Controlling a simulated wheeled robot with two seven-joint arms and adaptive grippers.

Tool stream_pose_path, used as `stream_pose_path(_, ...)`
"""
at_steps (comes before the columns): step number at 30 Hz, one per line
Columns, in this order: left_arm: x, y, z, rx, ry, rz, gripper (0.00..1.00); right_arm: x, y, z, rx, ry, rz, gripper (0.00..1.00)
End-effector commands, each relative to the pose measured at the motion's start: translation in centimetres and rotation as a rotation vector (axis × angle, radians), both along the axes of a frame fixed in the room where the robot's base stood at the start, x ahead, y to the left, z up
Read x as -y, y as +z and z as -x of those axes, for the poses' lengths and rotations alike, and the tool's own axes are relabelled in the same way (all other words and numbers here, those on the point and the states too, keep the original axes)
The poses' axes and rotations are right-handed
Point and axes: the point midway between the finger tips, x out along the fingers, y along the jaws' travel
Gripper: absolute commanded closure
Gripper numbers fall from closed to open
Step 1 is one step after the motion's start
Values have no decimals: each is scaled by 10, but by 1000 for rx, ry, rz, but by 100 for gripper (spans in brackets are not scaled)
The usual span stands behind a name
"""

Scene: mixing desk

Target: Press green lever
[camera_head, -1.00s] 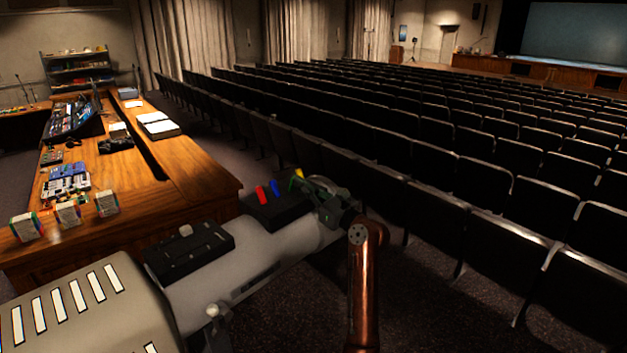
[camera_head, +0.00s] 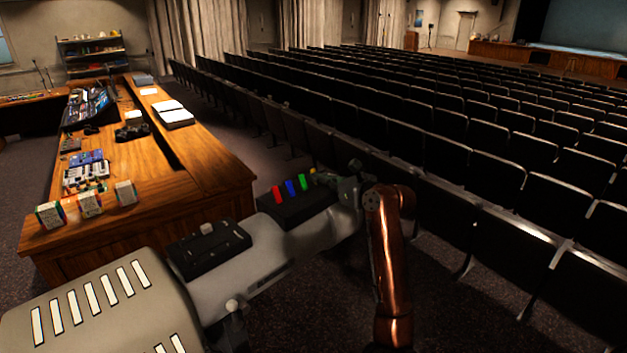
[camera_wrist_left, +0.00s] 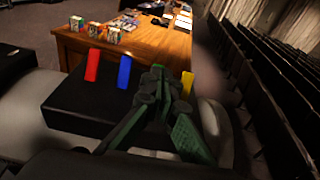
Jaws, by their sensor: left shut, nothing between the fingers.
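A black lever box (camera_head: 300,209) carries a row of coloured levers: red (camera_head: 278,196), blue (camera_head: 291,187), green (camera_head: 304,182) and yellow (camera_head: 313,176). In the left wrist view the red lever (camera_wrist_left: 92,66), blue lever (camera_wrist_left: 124,73) and yellow lever (camera_wrist_left: 187,83) show clearly. There the green lever (camera_wrist_left: 158,66) is mostly hidden behind my fingertips. My left gripper (camera_head: 328,181) is shut and empty, at the right end of the box, close to the yellow lever. Its fingers (camera_wrist_left: 156,80) point toward the green lever in the wrist view. I cannot tell whether they touch it. My right gripper is out of view.
A wooden desk (camera_head: 213,180) with a mixing console (camera_head: 86,106), papers and several small boxes (camera_head: 90,203) stands at the left. Rows of dark seats (camera_head: 480,185) fill the right. A shelf (camera_head: 91,55) stands against the back wall.

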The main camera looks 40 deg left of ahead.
Motion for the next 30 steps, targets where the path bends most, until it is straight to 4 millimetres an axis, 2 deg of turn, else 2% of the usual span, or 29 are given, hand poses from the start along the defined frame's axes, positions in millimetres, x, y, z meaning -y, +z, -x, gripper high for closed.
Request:
stream_pose_path(1, 12, 4, 0, 3, -4, -1, 100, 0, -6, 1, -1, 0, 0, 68)
stream_pose_path(6, 47, 20, 3, 2, -4, -1, 100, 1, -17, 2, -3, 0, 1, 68)
stream_pose_path(12, 76, 36, 6, 0, -2, -1, 100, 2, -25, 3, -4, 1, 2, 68)
stream_pose_path(18, 88, 43, 8, -1, 1, -1, 100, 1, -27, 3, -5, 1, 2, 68)
stream_pose_path(30, 89, 44, 8, -1, 0, -1, 100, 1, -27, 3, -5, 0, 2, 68)
